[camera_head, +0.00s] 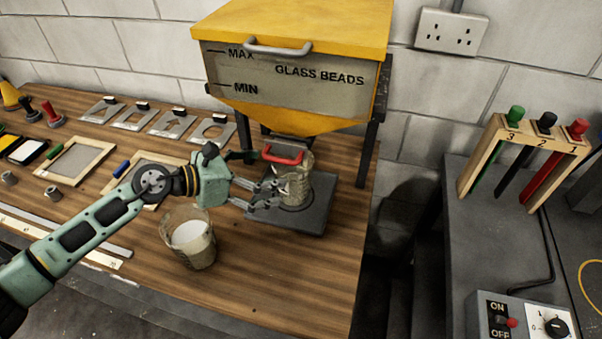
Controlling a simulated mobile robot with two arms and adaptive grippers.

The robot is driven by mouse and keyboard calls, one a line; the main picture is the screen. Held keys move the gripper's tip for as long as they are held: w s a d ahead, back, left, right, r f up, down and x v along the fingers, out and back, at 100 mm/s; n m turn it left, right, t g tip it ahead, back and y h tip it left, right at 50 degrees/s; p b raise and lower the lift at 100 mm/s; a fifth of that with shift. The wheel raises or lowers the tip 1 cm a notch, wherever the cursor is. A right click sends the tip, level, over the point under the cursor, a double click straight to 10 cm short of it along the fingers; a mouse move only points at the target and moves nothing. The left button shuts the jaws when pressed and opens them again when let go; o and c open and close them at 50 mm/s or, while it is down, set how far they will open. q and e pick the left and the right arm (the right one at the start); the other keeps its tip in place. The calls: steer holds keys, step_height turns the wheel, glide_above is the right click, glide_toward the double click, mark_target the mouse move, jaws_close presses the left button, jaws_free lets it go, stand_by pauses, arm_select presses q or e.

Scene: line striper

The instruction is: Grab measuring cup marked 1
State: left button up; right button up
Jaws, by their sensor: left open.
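A clear measuring cup (297,187) stands upright on a dark plate (314,214) under the glass beads hopper (290,75). My left gripper (276,193) is open, with its fingers pointing right at the left side of this cup. The fingers overlap the cup's left edge in the picture; I cannot tell whether they touch it. A second clear cup (203,252), with white material inside, stands on the wooden table below my left wrist. I cannot read a number 1 on either cup. My right gripper is not in view.
A red handle (283,155) sits close above the cup, under the hopper. Stencil plates (160,122), framed screens (76,160) and stamps (51,114) lie at the left. A rack with numbered colored handles (524,160) and a switch box (520,321) are at right.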

mark_target(293, 168)
arm_select(q)
steer(key=p+x, duration=0.1)
steer(key=x, duration=0.2)
steer(key=p+x, duration=0.1)
steer(key=x, duration=0.2)
steer(key=shift+d+r+p, duration=0.1)
steer(key=shift+d+p, duration=0.3)
steer(key=shift+d, duration=0.1)
steer(key=shift+w+d+f, duration=0.25)
steer(key=shift+d, duration=0.05)
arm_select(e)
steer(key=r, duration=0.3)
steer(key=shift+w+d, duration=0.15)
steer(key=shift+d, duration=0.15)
arm_select(q)
steer(key=c, duration=1.5)
steer(key=shift+r, duration=0.1)
steer(key=shift+c, duration=0.5)
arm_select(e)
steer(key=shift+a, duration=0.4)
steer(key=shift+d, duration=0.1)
